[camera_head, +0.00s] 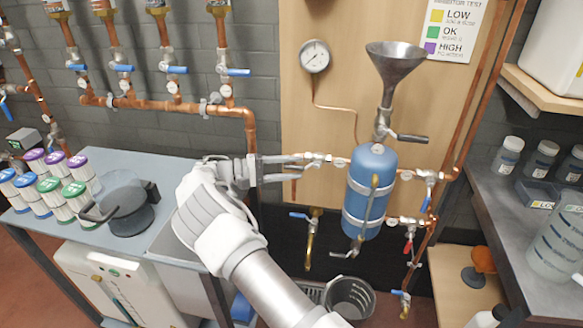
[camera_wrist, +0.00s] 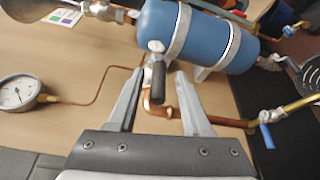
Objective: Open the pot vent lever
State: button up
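The blue pot (camera_head: 371,190) hangs upright on the wooden panel, below a grey funnel (camera_head: 394,62). It also shows lying sideways across the top of the wrist view (camera_wrist: 165,25). A dark-handled lever (camera_wrist: 158,84) with a silver hub is beside the pot in the wrist view. My gripper (camera_head: 296,168) is left of the pot in the head view. In the wrist view my gripper (camera_wrist: 160,76) is open, with a finger on each side of the lever handle. Gaps show between the handle and both fingers. In the head view the lever is hard to make out near the fingertips.
A pressure gauge (camera_head: 315,56) and thin copper tube are above my gripper. Another dark-handled valve (camera_head: 412,138) is under the funnel. Blue-handled (camera_head: 426,203) and red-handled (camera_head: 408,246) valves are right of the pot. A grey bench (camera_head: 105,235) with capped bottles is at left.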

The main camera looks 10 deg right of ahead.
jog(key=a+b, duration=0.3)
jog(key=a, duration=0.9)
jog(key=shift+s+r+b, duration=0.3)
jog(key=shift+s+r, duration=0.05)
jog(key=shift+s, duration=0.1)
jog(key=shift+r, duration=0.1)
